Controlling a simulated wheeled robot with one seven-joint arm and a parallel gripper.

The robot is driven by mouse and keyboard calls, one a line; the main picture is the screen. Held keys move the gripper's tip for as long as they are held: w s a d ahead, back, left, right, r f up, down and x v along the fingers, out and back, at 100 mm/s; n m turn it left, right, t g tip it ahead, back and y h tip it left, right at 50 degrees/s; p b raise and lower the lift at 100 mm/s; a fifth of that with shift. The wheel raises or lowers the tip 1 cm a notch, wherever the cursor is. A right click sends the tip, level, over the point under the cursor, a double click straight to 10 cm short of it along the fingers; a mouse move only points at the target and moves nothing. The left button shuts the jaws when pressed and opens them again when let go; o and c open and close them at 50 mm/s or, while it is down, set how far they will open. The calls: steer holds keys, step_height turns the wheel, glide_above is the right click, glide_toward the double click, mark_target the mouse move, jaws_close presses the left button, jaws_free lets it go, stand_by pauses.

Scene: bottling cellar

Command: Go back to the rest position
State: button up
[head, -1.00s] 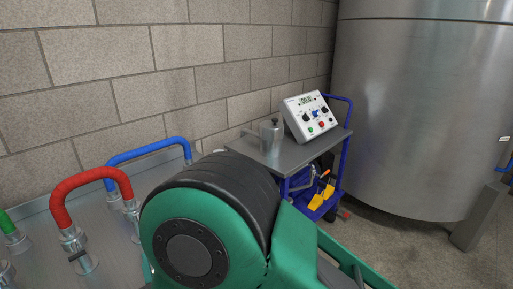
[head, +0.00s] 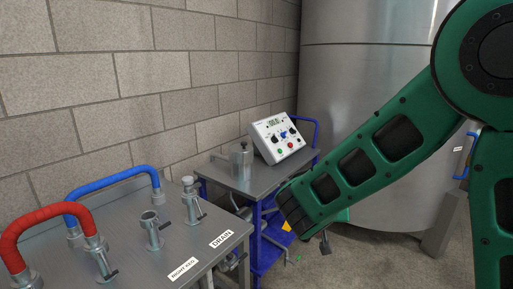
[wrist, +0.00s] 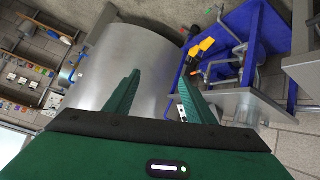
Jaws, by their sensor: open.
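My gripper shows in the wrist view (wrist: 160,95) with its two green fingers apart and nothing between them. Beyond the fingers are the steel tank (wrist: 128,65) and the blue trolley (wrist: 245,35), both tilted in that view. In the head view my green arm reaches across the right side, and its lower end is in front of the trolley's right part. I cannot make out the fingers clearly there.
A steel bench (head: 190,240) with red (head: 45,215) and blue (head: 110,185) hoses and pipe fittings stands at the left. The large tank (head: 350,90) stands behind. Bare floor (head: 370,262) shows at lower right.

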steer(key=s+d+r+m+g, duration=0.1)
steer(key=s+d+m+g, duration=0.35)
steer(key=s+d, duration=1.05)
steer(key=s+d+g+y, duration=0.2)
steer(key=s, duration=0.8)
steer(key=s+d+r+g+y, duration=0.1)
steer(key=s+d+g+y, duration=0.1)
steer(key=s, duration=0.8)
steer(key=shift+s+r+n+g+y, duration=0.35)
steer(key=shift+n+y, duration=0.1)
steer(key=shift+y, duration=0.25)
steer(key=c, duration=0.4)
steer(key=shift+c, duration=0.4)
